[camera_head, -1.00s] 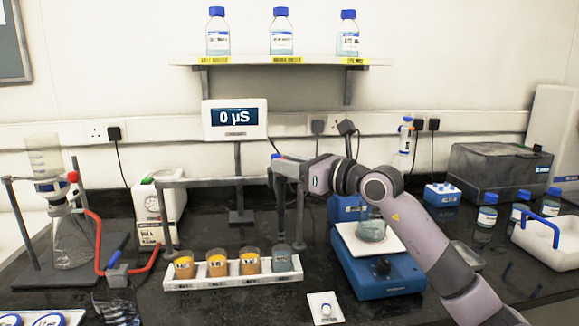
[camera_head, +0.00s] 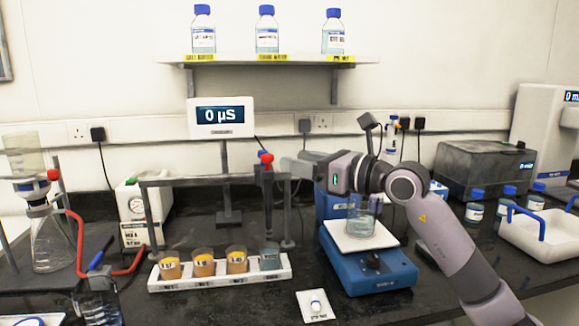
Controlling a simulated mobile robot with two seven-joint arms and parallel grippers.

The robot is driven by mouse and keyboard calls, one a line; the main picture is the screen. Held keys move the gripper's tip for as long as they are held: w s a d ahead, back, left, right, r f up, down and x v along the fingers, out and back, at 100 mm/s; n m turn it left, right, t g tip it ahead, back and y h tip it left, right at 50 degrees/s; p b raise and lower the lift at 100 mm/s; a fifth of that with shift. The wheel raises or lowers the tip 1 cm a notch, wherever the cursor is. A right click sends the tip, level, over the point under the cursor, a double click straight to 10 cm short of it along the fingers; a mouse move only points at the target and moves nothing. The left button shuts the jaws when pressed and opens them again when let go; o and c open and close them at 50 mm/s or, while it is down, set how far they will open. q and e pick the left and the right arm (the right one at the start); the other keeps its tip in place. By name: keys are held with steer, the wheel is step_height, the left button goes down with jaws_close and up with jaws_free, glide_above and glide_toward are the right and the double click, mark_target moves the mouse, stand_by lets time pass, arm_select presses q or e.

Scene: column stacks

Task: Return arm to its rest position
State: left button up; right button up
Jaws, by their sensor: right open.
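My right arm (camera_head: 445,235) comes in from the lower right. Its gripper (camera_head: 300,168) points left, open and empty, just right of the dark probe (camera_head: 267,190) with a red knob. The probe hangs from a grey stand bar (camera_head: 215,180) over a white rack (camera_head: 220,283). The rack holds several small beakers, three with orange contents (camera_head: 204,263) and one grey-blue (camera_head: 270,257). My left gripper is not in view.
A blue stirrer (camera_head: 370,270) with a glass beaker (camera_head: 361,220) stands beneath my right wrist. A meter (camera_head: 221,118) reads 0 µS. Bottles (camera_head: 267,35) stand on the shelf. A filter flask (camera_head: 45,240) is at left, and a white basket (camera_head: 540,232) at right.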

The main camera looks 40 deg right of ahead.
steer(key=shift+s+d, duration=0.1)
steer(key=shift+s, duration=0.4)
steer(key=shift+s, duration=0.1)
stand_by(0.3)
